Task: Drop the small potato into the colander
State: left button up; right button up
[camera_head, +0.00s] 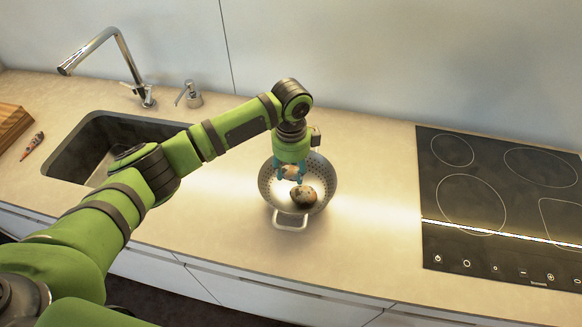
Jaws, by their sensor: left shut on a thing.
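A grey metal colander (268,186) stands on the counter, with a handle at its front. A brown, dark-spotted potato (304,196) lies inside it. My left gripper (290,174) points down over the colander, its blue fingers shut on a smaller, pale brown potato (290,171). The held potato is above the bowl, behind the spotted one in the picture. I cannot tell how far it is above the colander's bottom. The gripper and arm hide part of the colander's back. My right gripper is not in view.
A sink (85,150) with a tall faucet (122,60) is at the left, partly behind my arm. A soap dispenser (190,95) stands near the wall. A wooden board (10,122) lies far left. A black cooktop (500,200) is at the right. The counter around the colander is clear.

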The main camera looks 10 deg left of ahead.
aim_at(291, 170)
pick_arm(q)
jog(key=shift+r, duration=0.1)
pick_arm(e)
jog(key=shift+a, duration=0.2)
pick_arm(q)
jog(key=o, duration=1.2)
jog(key=shift+c, duration=0.2)
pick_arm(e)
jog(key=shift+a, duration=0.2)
pick_arm(q)
jog(key=shift+r, duration=0.1)
notch_tip(291, 170, up, 12)
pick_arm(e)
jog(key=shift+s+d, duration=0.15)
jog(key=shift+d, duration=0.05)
